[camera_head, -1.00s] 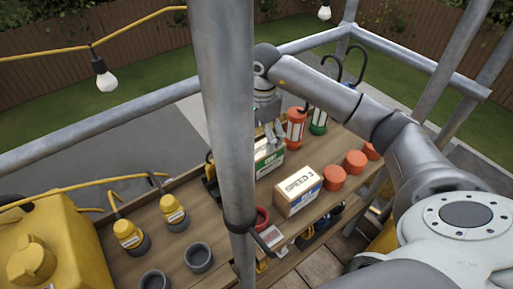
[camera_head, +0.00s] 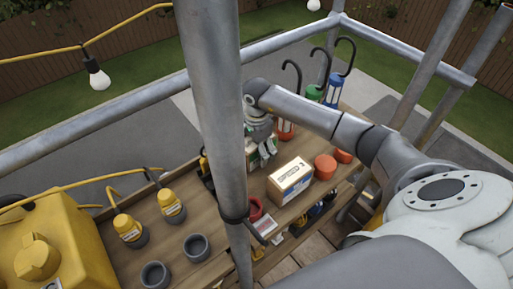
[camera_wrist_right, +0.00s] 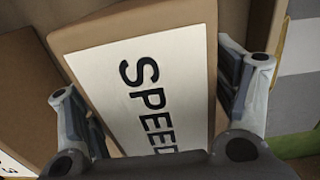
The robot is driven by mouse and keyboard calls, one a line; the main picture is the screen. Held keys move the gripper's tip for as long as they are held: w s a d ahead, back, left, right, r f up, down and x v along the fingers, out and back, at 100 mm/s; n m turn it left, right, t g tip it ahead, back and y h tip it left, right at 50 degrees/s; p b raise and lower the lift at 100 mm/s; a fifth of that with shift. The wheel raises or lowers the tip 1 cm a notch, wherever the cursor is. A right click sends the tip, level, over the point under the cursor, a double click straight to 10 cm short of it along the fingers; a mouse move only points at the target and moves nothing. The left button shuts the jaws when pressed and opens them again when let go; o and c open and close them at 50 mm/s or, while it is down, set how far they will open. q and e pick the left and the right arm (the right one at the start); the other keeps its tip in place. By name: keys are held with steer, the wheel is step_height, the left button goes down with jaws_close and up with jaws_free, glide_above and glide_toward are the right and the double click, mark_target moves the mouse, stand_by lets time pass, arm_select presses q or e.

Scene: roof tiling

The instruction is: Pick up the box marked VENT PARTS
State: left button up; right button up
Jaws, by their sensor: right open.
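My right gripper (camera_head: 262,153) points down over a cardboard box (camera_head: 254,160) on the wooden bench and largely hides it. In the right wrist view its open fingers (camera_wrist_right: 150,75) stand on either side of a cardboard box top (camera_wrist_right: 200,15) whose white label reads "SPEED", its end cut off by my gripper. I cannot tell whether the fingers touch it. Another cardboard box (camera_head: 290,180) with a printed label stands just right of it; a box edge with a "3" shows at the left of the wrist view (camera_wrist_right: 15,125). I can read no VENT PARTS marking. My left gripper is out of view.
A metal post (camera_head: 217,100) stands close left of the gripper. Lanterns in orange (camera_head: 285,129), green (camera_head: 314,93) and blue (camera_head: 334,88) stand behind. Orange round items (camera_head: 325,167) lie to the right; grey cups (camera_head: 196,247) and yellow-topped items (camera_head: 129,230) to the left.

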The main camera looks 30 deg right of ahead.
steer(key=c, duration=1.3)
steer(key=shift+r, duration=0.15)
